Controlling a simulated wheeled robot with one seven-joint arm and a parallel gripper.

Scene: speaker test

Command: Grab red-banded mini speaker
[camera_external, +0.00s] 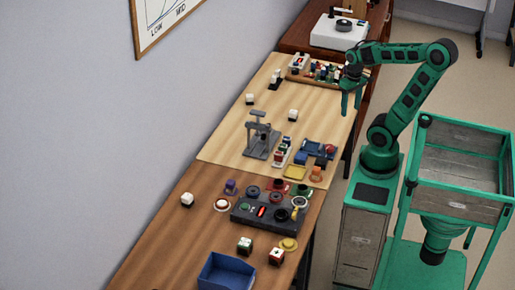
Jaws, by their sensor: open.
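Paler cubes (187,200) (293,115) (250,99) stand farther off. My gripper (351,104) points down, open and empty, near the right edge of the light wood table, apart from all the cubes.
A wooden tray (294,78) of small coloured items lies behind my gripper. A grey stand (258,146), a blue device (316,151) and a dark control panel (265,216) with round parts take up the middle. A blue bin (226,272) is at the near end.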

